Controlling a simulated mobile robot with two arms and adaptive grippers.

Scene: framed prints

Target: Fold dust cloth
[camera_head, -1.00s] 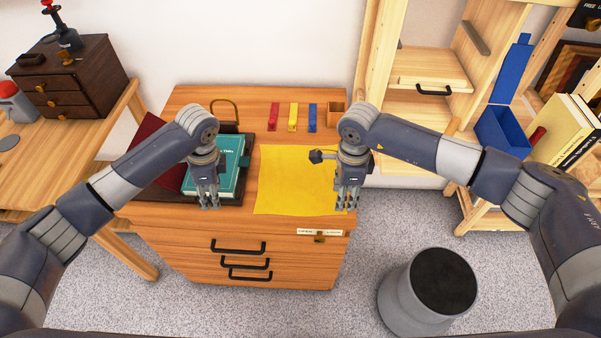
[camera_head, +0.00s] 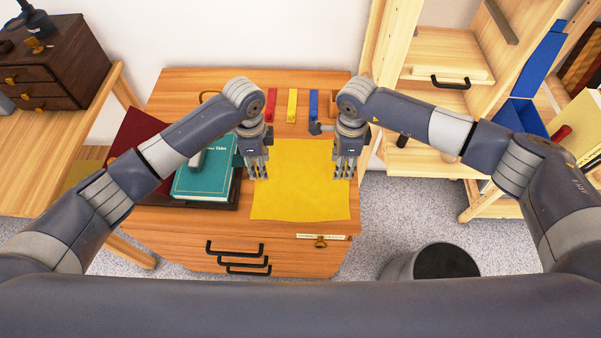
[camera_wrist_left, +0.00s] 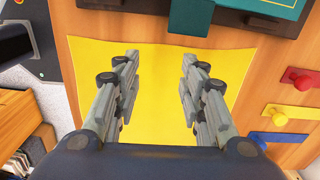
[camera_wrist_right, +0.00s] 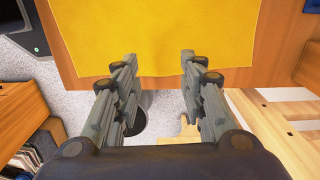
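The yellow dust cloth (camera_head: 298,195) lies spread out flat on the wooden dresser top, its front edge near the dresser's front. It also shows in the left wrist view (camera_wrist_left: 158,110) and the right wrist view (camera_wrist_right: 160,35). My left gripper (camera_head: 258,177) is over the cloth's left edge, and its fingers (camera_wrist_left: 158,75) are apart with nothing between them. My right gripper (camera_head: 345,177) is over the cloth's right edge, and its fingers (camera_wrist_right: 157,72) are apart and empty. I cannot tell whether the fingertips touch the cloth.
A teal book (camera_head: 205,178) lies on a dark tray left of the cloth. Red (camera_head: 271,104), yellow (camera_head: 292,105) and blue (camera_head: 313,104) pieces stand behind it. A shelf unit (camera_head: 440,55) stands at right, and a grey bin (camera_head: 440,262) on the floor.

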